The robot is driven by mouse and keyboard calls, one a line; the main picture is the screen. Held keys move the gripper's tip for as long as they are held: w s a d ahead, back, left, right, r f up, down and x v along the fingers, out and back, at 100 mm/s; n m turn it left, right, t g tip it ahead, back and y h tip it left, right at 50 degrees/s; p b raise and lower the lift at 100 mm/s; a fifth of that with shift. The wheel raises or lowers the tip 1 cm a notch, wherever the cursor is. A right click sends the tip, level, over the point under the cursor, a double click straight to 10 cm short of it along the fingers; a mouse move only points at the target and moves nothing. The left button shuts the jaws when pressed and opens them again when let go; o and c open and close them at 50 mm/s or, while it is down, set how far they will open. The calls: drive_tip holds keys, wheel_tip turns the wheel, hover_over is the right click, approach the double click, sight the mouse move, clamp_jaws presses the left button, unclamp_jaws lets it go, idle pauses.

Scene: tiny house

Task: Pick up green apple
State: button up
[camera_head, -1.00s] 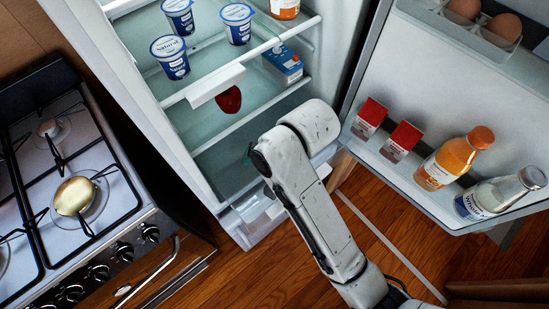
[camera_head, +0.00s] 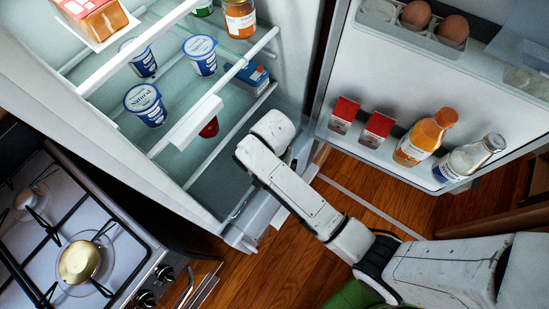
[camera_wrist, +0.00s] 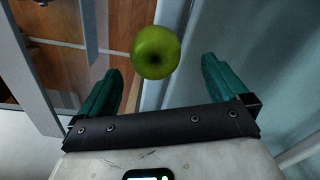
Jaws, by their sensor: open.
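The green apple (camera_wrist: 155,52) shows in the wrist view, at the top middle, with its dark hollow facing the camera. My gripper (camera_wrist: 161,65) is open, with one teal finger on each side of the picture. The apple appears between and a little beyond the fingertips, and I see no finger touching it. What supports the apple is hidden. In the head view, my arm reaches down at the open fridge (camera_head: 222,160); my fingers and the green apple are hidden there.
A red round item (camera_head: 209,127) sits under the shelf edge. Yogurt cups (camera_head: 146,104) and a blue carton (camera_head: 247,75) stand on the shelf above. The open fridge door (camera_head: 385,75) holds small cartons and bottles (camera_head: 425,137) at right. A stove (camera_head: 75,235) stands at left.

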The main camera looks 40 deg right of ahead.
drive_tip(key=f, duration=0.5)
drive_tip(key=shift+s, duration=0.3)
drive_tip(key=c, duration=1.2)
drive_tip(key=shift+r, duration=0.15)
wheel_tip(320, 180, up, 10)
drive_tip(key=shift+p, duration=0.3)
